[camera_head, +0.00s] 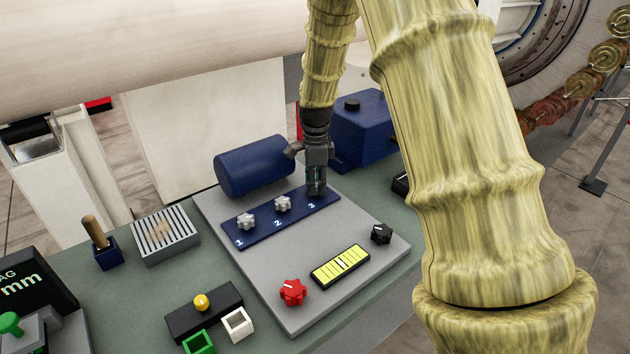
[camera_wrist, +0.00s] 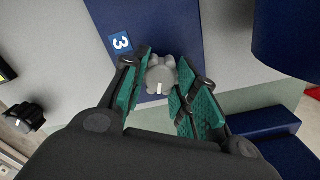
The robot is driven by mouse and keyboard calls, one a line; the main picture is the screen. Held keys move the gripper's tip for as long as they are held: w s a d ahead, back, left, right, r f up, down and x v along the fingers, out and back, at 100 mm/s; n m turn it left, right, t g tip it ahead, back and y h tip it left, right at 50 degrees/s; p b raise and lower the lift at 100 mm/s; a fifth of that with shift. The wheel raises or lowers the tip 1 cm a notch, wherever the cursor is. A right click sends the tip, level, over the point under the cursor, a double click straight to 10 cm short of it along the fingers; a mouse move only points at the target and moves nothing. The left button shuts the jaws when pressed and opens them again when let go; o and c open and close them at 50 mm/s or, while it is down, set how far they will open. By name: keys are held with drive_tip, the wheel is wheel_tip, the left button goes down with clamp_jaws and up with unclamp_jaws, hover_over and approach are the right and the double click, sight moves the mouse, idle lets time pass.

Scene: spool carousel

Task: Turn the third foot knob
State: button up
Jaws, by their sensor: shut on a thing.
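The blue strip (camera_head: 262,229) carries a row of grey knobs marked 1, 2 and 3. Knob 1 (camera_head: 246,221) and knob 2 (camera_head: 283,204) stand uncovered. My gripper (camera_head: 316,188) points down at the place marked 3 and hides that knob in the head view. In the wrist view the third foot knob (camera_wrist: 160,72) is grey and lobed with a white pointer line, beside the number 3 label. It sits between the green-padded fingers of my gripper (camera_wrist: 160,92), which are shut on it.
A blue cylinder (camera_head: 255,165) and a blue box (camera_head: 362,130) stand close behind my gripper. A red knob (camera_head: 292,292), a black knob (camera_head: 381,233) and a yellow level gauge (camera_head: 340,265) are at the front of the grey plate (camera_head: 250,268). A slatted block (camera_head: 166,236) stands left.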

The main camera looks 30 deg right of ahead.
drive_tip(key=n+p, duration=0.2)
drive_tip(key=n, duration=0.2)
drive_tip(key=shift+r, duration=0.15)
drive_tip(key=n+p, duration=0.2)
drive_tip(key=n, duration=0.2)
drive_tip(key=n+p, duration=0.1)
drive_tip(key=n, duration=0.3)
drive_tip(key=shift+n+p, duration=0.3)
drive_tip(key=n+p, duration=0.1)
drive_tip(key=n, duration=0.3)
drive_tip(key=shift+w+n, duration=0.1)
drive_tip(key=shift+n, duration=0.2)
drive_tip(key=n+p, duration=0.1)
drive_tip(key=n, duration=0.2)
drive_tip(key=shift+n, duration=0.3)
drive_tip(key=n+p, duration=0.1)
drive_tip(key=n, duration=0.3)
drive_tip(key=n+p, duration=0.1)
drive_tip(key=n, duration=0.4)
drive_tip(key=shift+n+p, duration=0.45)
drive_tip(key=shift+n, duration=1.65)
